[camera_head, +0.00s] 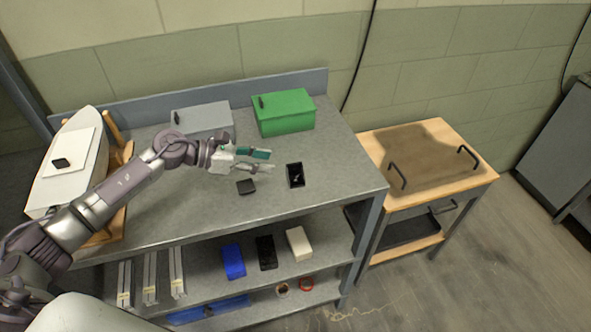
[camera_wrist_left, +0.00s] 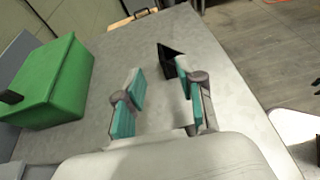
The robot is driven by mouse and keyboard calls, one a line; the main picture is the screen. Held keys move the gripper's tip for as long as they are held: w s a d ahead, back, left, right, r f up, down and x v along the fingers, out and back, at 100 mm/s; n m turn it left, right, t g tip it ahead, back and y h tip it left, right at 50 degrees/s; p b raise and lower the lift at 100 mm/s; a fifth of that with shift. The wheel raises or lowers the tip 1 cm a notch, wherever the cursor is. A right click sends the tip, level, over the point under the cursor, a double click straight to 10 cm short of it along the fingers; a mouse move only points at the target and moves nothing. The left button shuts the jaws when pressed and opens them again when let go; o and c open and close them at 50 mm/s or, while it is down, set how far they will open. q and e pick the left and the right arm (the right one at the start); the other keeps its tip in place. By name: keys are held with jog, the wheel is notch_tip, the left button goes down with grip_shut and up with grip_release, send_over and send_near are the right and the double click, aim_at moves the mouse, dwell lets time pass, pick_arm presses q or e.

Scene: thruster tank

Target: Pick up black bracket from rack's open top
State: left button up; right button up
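The rack's open top (camera_head: 215,200) is a grey metal surface. A black piece with a hollow, light-marked middle (camera_head: 295,175) lies on it, right of my left gripper; a dark angular piece (camera_wrist_left: 169,62) shows just beyond the fingers in the left wrist view. A smaller flat black block (camera_head: 246,186) lies below the gripper in the head view. I cannot tell for certain which one is the bracket. My left gripper (camera_head: 266,161) is open and empty above the top; its teal-padded fingers stand apart in the wrist view (camera_wrist_left: 163,95). My right gripper is out of view.
A green box (camera_head: 285,112) and a grey box (camera_head: 203,121) stand at the back of the top. A white boat-shaped hull (camera_head: 75,160) on a wooden stand is at left. The lower shelf holds blue (camera_head: 233,261), black and white blocks. A wooden-topped cart (camera_head: 425,160) stands at right.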

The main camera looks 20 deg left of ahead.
aim_at(292, 164)
pick_arm(q)
jog(key=p+x, duration=0.1)
jog(key=x, duration=0.2)
jog(key=shift+w+d+r, duration=0.1)
jog(key=shift+d+r, duration=0.05)
jog(key=x, duration=0.3)
jog(key=shift+d+p, duration=0.25)
jog(key=shift+p, duration=0.05)
jog(key=shift+w+d+f, duration=0.2)
grip_shut()
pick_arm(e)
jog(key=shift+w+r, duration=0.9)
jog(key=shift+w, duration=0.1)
